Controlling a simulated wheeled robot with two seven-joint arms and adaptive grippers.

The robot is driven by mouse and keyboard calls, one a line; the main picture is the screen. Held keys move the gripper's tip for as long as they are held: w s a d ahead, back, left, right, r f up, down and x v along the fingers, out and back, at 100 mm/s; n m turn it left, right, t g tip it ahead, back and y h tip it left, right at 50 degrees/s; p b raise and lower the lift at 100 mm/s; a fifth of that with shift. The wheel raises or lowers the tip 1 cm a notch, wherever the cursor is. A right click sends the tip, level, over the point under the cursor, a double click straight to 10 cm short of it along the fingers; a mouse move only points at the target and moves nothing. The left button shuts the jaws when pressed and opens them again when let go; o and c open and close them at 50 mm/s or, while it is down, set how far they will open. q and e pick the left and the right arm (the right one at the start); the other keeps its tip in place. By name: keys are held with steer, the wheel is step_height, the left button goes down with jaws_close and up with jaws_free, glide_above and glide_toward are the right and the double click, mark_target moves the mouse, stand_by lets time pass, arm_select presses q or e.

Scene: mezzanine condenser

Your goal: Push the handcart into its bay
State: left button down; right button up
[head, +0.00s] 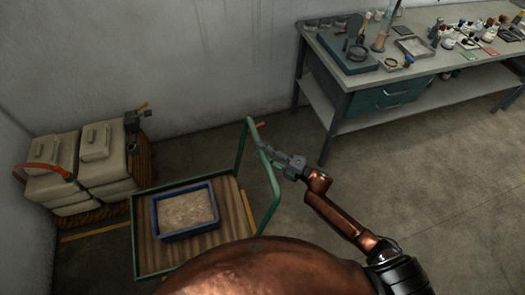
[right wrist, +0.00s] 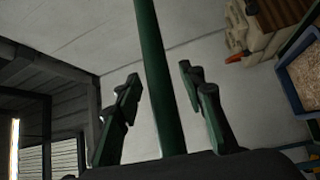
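The handcart has a green frame (head: 135,243), a slatted wooden deck and an upright green handle (head: 241,148) on its right side. A blue tray (head: 158,228) of pale granular material sits on the deck. My right gripper (head: 268,153) is at the handle. In the right wrist view, its fingers (right wrist: 163,95) are spread on either side of the green handle bar (right wrist: 152,60), with gaps visible. Yellow floor lines show left of the cart (head: 92,232) and beside its right edge (head: 248,212); the full bay outline is hidden. My left gripper is not in view.
Pale stacked containers (head: 105,160) stand on a woven or slatted base left of the cart, against the wall. A workbench (head: 435,62) with tools and bottles stands at the upper right. The floor (head: 440,170) between cart and bench is clear.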

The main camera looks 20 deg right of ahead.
jaws_close()
stand_by(0.5)
